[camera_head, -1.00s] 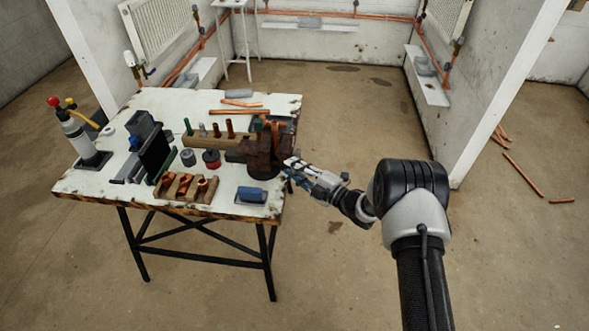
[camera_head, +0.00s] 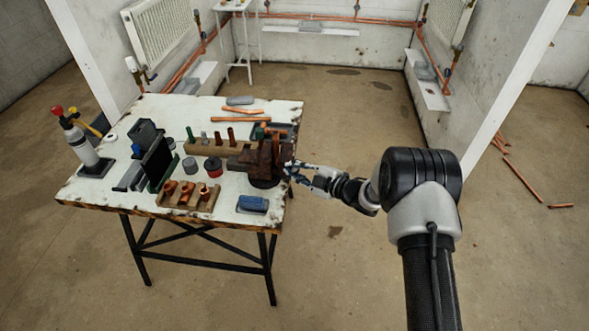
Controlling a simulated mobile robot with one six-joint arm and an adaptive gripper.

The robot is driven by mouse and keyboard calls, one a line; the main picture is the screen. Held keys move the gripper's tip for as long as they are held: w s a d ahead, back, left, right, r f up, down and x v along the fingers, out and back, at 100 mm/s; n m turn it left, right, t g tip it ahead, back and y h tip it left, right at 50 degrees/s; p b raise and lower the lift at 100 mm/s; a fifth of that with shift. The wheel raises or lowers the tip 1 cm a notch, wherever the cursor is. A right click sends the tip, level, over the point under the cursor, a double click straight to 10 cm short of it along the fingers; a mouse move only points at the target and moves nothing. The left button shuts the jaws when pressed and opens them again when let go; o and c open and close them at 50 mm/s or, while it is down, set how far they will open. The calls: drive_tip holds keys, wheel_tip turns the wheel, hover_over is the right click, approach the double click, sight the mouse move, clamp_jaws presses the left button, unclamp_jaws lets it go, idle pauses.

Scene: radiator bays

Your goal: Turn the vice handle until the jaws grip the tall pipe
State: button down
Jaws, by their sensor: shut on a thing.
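The rusty brown vice (camera_head: 264,160) is mounted at the right end of the white workbench. My gripper (camera_head: 291,171) reaches in from the right and is shut at the vice's right side, where the handle is. The handle itself is mostly hidden by the fingers and too small to make out. Copper-coloured metal shows around the top of the vice, but I cannot tell the tall pipe apart from the vice body or see whether the jaws touch it.
On the workbench (camera_head: 232,204) stand a wooden block with upright pipes (camera_head: 212,146), a wooden rack of copper fittings (camera_head: 187,195), a blue block (camera_head: 253,203), a dark toolbox (camera_head: 155,160) and a gas torch (camera_head: 80,142). Loose pipes (camera_head: 240,115) lie behind.

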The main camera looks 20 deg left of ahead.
drive_tip(key=shift+w+d+r, duration=0.1)
drive_tip(key=shift+w+r, duration=0.2)
drive_tip(key=c, duration=2)
unclamp_jaws()
drive_tip(key=shift+o, duration=1.4)
drive_tip(key=shift+d+r, duration=0.1)
drive_tip(key=shift+d, duration=0.1)
drive_tip(key=shift+o, duration=0.2)
drive_tip(key=shift+a, duration=0.1)
drive_tip(key=shift+s, duration=0.1)
drive_tip(key=v, duration=1.2)
